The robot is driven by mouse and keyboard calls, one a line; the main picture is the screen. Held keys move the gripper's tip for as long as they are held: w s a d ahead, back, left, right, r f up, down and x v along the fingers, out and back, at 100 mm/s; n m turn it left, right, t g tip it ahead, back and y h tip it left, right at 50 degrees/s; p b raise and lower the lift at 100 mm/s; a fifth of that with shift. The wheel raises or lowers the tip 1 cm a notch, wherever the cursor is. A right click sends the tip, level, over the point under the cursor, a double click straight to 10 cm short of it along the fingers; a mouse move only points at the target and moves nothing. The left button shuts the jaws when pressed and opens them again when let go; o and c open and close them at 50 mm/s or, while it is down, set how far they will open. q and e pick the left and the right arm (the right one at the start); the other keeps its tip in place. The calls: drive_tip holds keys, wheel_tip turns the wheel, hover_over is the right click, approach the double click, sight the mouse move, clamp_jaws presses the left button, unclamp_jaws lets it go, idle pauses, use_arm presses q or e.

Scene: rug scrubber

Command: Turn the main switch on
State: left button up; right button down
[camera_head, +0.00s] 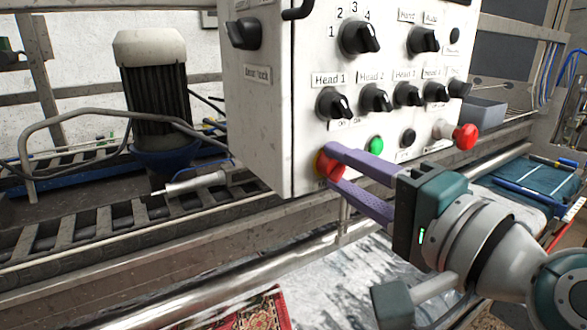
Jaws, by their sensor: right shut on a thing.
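The white control box (270,130) fills the upper middle, with several black knobs on its front. A red knob on a yellow base (328,167) sits at the front's lower left corner; it looks like the main switch, though no label for it is readable. My right gripper (334,166) reaches in from the right. Its two purple fingers are shut on the red knob, one above and one below, and partly hide it. The knob's exact turn angle is hard to tell. My left gripper is not in view.
A green button (376,146), a black button (407,137) and a protruding red mushroom button (465,136) lie to the right of the fingers. Head knobs (334,104) sit just above. A metal rail (190,235) runs below the box; a motor (155,90) stands left.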

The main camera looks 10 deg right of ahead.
drive_tip(key=shift+c, duration=2.4)
unclamp_jaws()
drive_tip(key=shift+s, duration=0.1)
drive_tip(key=b+v, duration=0.3)
drive_tip(key=v, duration=0.6)
drive_tip(key=shift+s+d, duration=0.15)
drive_tip(key=shift+s, duration=0.15)
